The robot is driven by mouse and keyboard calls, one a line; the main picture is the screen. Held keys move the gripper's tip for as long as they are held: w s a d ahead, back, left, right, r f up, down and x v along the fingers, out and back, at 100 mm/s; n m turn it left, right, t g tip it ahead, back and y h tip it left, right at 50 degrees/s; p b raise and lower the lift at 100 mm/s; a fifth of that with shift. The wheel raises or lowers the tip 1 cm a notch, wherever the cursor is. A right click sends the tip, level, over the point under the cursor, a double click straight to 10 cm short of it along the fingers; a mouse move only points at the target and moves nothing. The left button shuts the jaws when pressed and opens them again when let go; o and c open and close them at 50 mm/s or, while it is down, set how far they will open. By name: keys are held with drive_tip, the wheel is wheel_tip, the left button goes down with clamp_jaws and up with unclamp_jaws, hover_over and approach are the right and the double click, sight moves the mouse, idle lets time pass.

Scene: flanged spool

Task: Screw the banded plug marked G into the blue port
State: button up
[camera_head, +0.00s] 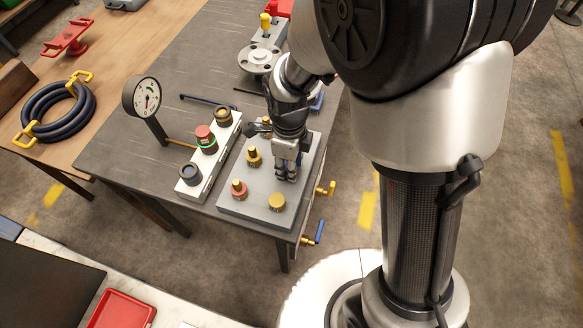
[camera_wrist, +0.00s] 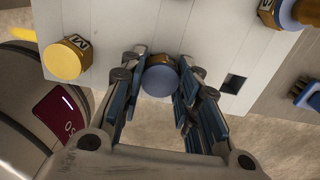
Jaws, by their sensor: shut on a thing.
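My gripper (camera_head: 286,176) points down over the right part of a grey plate (camera_head: 250,212) on the dark table. In the wrist view my gripper's fingers (camera_wrist: 160,88) are shut on a round blue-faced piece (camera_wrist: 160,79) with a brass edge behind it. I cannot read a G on it, nor tell whether it is seated in a port. A yellow-faced brass piece (camera_wrist: 64,59) marked with an M-like letter stands to its left. Another blue-faced brass piece (camera_wrist: 288,12) with a letter is at the upper right. No blue port shows clearly in the head view.
Brass-topped fittings (camera_head: 253,157) and a red-based one (camera_head: 239,189) stand close by on the plate. A white strip (camera_head: 209,160) with round buttons and a gauge (camera_head: 143,97) are to the left.

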drive_tip(key=shift+c, duration=0.5)
drive_tip(key=shift+r+p, duration=2.15)
drive_tip(key=shift+r, duration=0.45)
drive_tip(key=shift+f, duration=0.1)
